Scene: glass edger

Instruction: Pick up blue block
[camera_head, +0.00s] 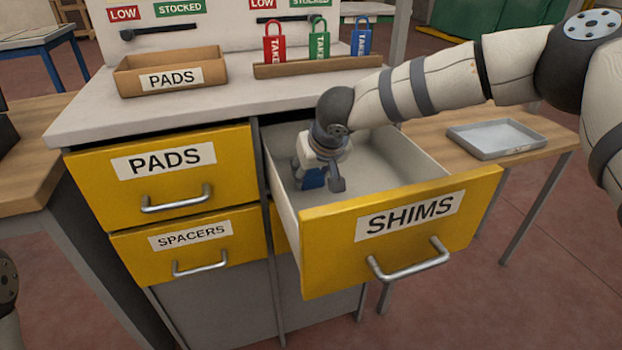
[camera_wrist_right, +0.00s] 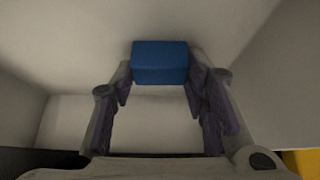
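The blue block (camera_head: 313,179) is inside the open SHIMS drawer (camera_head: 400,235), below my right gripper (camera_head: 320,178) in the head view. In the right wrist view the blue block (camera_wrist_right: 160,63) sits between the fingertips of my right gripper (camera_wrist_right: 160,75), with a finger along each side. No clear gap shows between fingers and block, but I cannot tell whether they press on it. Whether the block touches the drawer floor is also unclear. My left gripper is out of view; only a bit of dark arm shows at the left edge.
The drawer walls stand close around my right gripper. The closed PADS (camera_head: 160,182) and SPACERS (camera_head: 190,248) drawers are at left. A PADS bin (camera_head: 170,73) and a holder with red, green and blue tags (camera_head: 318,66) stand on top. A grey tray (camera_head: 497,139) lies on the right table.

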